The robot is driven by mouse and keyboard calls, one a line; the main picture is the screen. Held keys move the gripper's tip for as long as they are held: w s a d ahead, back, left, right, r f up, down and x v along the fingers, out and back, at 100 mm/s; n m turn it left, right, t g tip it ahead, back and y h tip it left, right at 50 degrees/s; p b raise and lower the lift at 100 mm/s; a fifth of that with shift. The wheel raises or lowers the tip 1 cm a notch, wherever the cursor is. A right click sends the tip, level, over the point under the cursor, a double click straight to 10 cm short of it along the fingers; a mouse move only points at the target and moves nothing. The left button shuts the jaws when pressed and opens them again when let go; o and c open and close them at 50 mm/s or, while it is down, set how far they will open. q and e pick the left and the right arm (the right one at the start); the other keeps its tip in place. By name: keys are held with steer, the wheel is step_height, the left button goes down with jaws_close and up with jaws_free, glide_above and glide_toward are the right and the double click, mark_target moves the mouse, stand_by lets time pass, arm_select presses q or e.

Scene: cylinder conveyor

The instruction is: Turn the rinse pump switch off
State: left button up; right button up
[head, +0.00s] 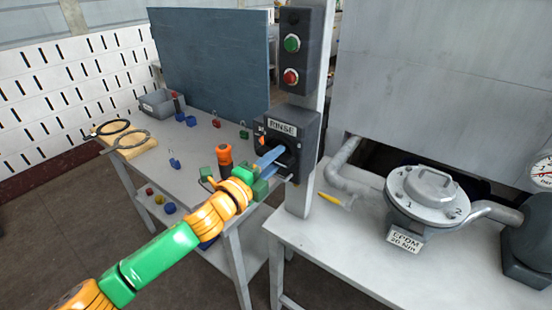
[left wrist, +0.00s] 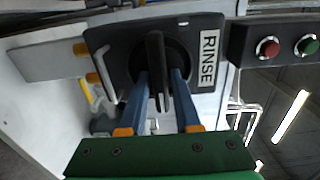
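The rinse pump switch is a dark box (head: 304,128) labelled RINSE, mounted on the grey post. My left gripper (head: 272,160) is at the front of the box. The fingers are apart. In the head view the gripper hides part of the handle. My right gripper is in neither view.
A control box with a green button (head: 292,43) and a red button (head: 290,77) is above the switch. A pump housing (head: 428,196) stands on the right bench. A yellow-handled tool (head: 331,199) lies near the post.

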mark_target(274, 162)
arm_select(q)
steer(key=shift+o, duration=0.9)
steer(key=b+v, duration=0.1)
steer(key=v, duration=0.6)
steer(key=shift+b, duration=0.3)
